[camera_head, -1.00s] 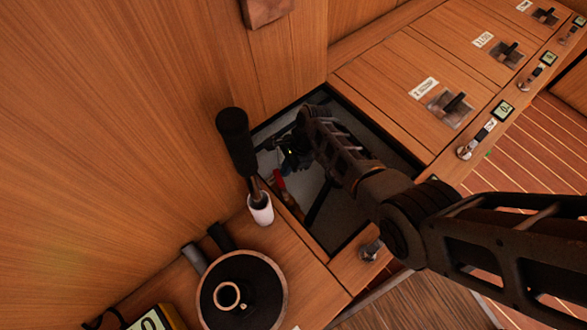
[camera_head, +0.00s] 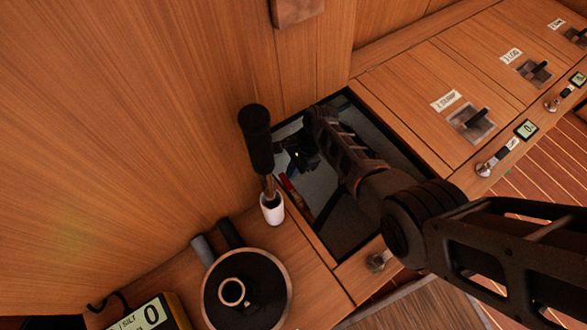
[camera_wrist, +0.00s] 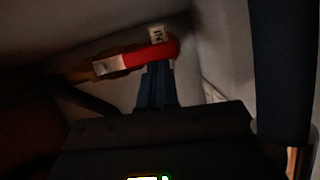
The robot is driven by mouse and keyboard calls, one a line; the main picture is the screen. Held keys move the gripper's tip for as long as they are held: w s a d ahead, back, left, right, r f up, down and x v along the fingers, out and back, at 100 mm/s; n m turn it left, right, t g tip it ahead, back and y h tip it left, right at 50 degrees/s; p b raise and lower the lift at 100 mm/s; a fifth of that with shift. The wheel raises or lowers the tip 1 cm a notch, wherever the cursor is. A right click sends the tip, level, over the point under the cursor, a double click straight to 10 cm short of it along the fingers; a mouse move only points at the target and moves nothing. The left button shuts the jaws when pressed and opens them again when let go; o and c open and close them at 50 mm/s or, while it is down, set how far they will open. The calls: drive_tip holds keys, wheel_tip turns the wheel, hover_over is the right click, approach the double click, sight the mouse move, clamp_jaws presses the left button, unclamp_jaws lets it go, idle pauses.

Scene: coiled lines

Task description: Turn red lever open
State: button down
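The red lever (camera_wrist: 150,55) lies nearly level across the wrist view, with a pale collar at its left end. In the head view it shows as a small red strip (camera_head: 288,186) inside the open compartment. My gripper (camera_wrist: 158,68) has its dark fingers close together, with the tips right at the lever's lower edge. The fingers look shut, and I see nothing held between them. Whether the tips touch the lever is unclear. In the head view my gripper (camera_head: 298,157) is down inside the compartment, just above the red strip, dark and hard to make out.
The compartment has a dark rim (camera_head: 403,150). A black-handled rod (camera_head: 256,140) stands in a white collar at its left edge. A small white label (camera_wrist: 157,34) sits behind the lever. A dark blue post (camera_wrist: 284,70) stands at right. Closed wooden hatches (camera_head: 420,78) lie beyond.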

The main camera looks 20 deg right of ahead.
drive_tip(key=shift+s, duration=0.15)
drive_tip(key=p+v, duration=0.4)
drive_tip(key=v, duration=0.4)
drive_tip(key=shift+f, duration=0.1)
